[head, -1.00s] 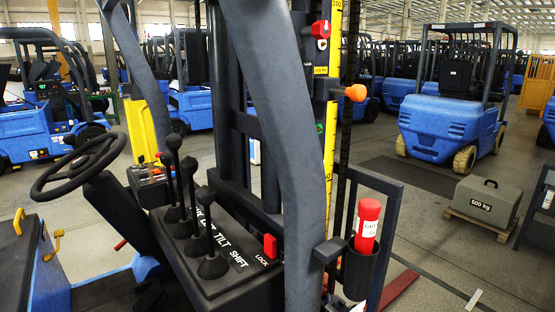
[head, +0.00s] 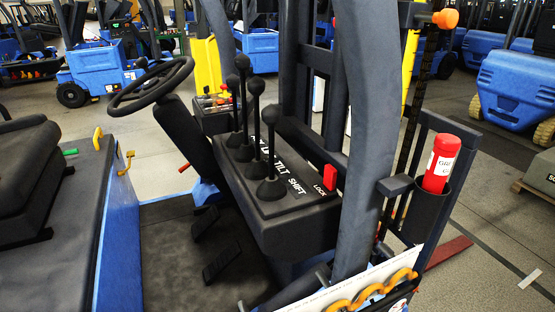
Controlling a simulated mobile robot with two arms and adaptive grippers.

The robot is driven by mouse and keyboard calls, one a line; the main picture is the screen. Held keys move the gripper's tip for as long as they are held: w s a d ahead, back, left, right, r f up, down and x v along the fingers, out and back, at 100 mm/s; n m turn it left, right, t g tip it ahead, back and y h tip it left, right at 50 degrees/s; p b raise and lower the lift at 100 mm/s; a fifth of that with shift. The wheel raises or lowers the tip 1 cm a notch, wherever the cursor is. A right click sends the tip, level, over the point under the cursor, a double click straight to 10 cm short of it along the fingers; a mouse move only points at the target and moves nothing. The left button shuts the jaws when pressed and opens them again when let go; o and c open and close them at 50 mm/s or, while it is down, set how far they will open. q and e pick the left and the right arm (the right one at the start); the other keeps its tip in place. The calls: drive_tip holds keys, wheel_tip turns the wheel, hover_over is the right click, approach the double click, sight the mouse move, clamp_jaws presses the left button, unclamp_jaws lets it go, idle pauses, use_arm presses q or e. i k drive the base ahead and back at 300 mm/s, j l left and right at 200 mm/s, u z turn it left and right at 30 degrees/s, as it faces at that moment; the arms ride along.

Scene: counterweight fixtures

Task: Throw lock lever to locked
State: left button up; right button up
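The red lock lever (head: 330,177) stands upright at the right end of the black lever console (head: 300,222), just behind the white LOCK label (head: 320,190). Several black ball-topped levers stand to its left on the same console, by labels that include TILT and SHIFT. A thick dark grey post (head: 362,140) rises just right of the red lever. Neither of my grippers shows in the head view.
The steering wheel (head: 151,86) and black seat (head: 28,170) are on the left. A red cylinder (head: 440,164) sits in a black holder at right. An orange knob (head: 445,18) is above it. A white panel with an orange coiled cord (head: 375,290) is at the bottom.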

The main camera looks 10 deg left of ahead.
sight(331, 172)
drive_tip(key=i+l+u, duration=0.1)
drive_tip(key=l+u, duration=0.15)
drive_tip(key=u, duration=0.2)
drive_tip(key=i+l+u, duration=0.1)
drive_tip(key=l+u, duration=0.15)
drive_tip(key=u, duration=0.2)
drive_tip(key=l+u, duration=0.3)
drive_tip(key=u, duration=0.15)
drive_tip(key=l+u, duration=0.15)
drive_tip(key=l, duration=0.55)
drive_tip(key=l+u, duration=0.1)
drive_tip(key=l, duration=0.65)
drive_tip(key=k+l+u, duration=0.15)
drive_tip(key=l, duration=0.55)
drive_tip(key=l+u, duration=0.15)
drive_tip(key=l, duration=0.55)
drive_tip(key=k+l, duration=0.1)
drive_tip(key=l, duration=0.6)
drive_tip(key=k+l, duration=0.15)
drive_tip(key=l, duration=0.2)
